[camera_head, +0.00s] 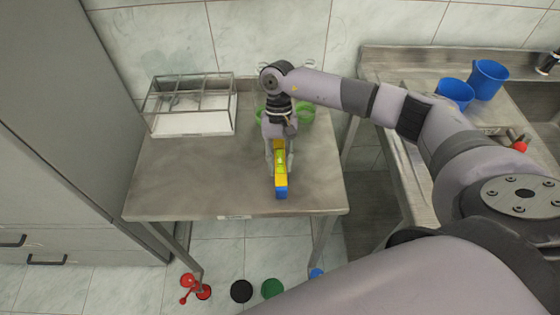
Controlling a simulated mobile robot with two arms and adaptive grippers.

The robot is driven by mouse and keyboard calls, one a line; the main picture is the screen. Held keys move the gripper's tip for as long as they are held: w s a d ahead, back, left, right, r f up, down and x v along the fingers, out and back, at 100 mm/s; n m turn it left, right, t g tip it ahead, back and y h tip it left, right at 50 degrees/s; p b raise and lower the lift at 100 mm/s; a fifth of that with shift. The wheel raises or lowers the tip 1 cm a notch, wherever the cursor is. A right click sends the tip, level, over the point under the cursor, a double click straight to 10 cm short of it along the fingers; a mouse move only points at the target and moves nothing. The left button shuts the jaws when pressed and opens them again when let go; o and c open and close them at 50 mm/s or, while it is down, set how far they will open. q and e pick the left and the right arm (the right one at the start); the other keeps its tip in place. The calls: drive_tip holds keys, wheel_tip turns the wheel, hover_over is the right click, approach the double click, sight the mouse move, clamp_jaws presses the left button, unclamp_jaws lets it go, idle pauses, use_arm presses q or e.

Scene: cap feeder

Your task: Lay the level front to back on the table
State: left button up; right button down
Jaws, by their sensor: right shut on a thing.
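The level (281,182) is a narrow yellow bar with a blue near end and a greenish patch in its middle. I cannot tell whether the level touches the tabletop. My left gripper is not in view.
A clear divided box (192,123) stands at the table's back left. Green round things (306,112) sit behind my gripper. Blue cups (487,79) stand on the right counter. Red, black, green and blue round things (241,291) lie on the floor. The table's left and front are clear.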

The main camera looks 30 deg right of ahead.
drive_tip(key=c, duration=1.2)
unclamp_jaws()
drive_tip(key=shift+c, duration=0.2)
drive_tip(key=v, duration=1.2)
